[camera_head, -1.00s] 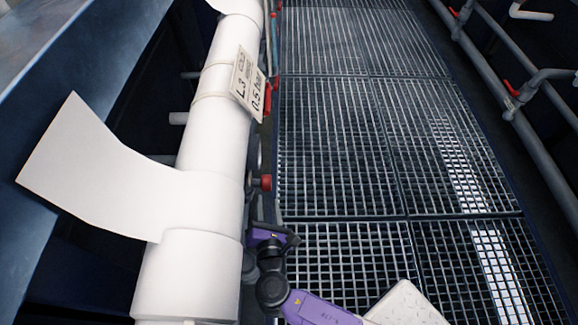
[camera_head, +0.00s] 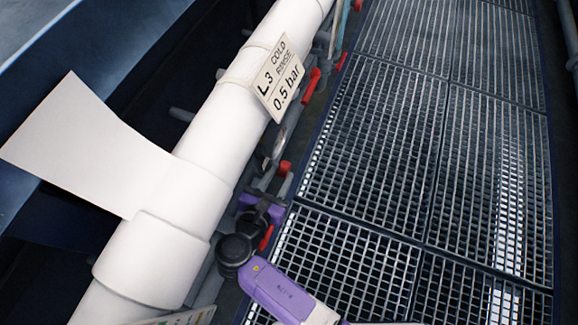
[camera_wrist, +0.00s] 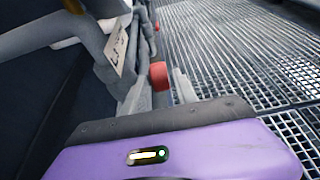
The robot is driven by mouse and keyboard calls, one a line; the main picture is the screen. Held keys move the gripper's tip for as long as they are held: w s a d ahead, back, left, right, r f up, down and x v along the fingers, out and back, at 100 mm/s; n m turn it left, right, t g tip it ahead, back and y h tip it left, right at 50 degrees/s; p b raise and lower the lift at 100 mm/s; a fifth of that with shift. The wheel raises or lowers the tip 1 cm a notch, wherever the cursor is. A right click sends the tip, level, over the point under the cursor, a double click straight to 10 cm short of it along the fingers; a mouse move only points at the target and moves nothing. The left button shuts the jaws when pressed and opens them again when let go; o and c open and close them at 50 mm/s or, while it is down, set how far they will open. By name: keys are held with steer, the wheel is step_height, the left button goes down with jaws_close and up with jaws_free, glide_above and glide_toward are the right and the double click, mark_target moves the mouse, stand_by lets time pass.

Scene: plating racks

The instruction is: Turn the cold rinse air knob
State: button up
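A white pipe (camera_head: 195,155) carries a tag (camera_head: 279,80) reading L3 COLD RINSE 0.5 bar. A small red knob (camera_head: 284,168) sits on the pipe's right side, below the tag. My purple gripper (camera_head: 275,187) is just below this knob, close to the pipe. In the wrist view, the red knob (camera_wrist: 158,75) is ahead, between the two grey fingers of my gripper (camera_wrist: 160,88). The fingers look apart, and I cannot tell whether either touches the knob. The knob's base and mounting are mostly hidden.
Red handles (camera_head: 312,85) stand along the pipe beside the tag, and another red part (camera_head: 266,238) shows beside my gripper. A white curved sheet (camera_head: 85,145) juts left from the pipe. The metal grating (camera_head: 390,160) on the right is clear.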

mark_target(281, 175)
steer(key=shift+b+x, duration=0.5)
steer(key=shift+x, duration=1.5)
steer(key=shift+a, duration=0.1)
jaws_close()
steer(key=shift+f+t+b, duration=0.1)
steer(key=shift+t+b, duration=0.2)
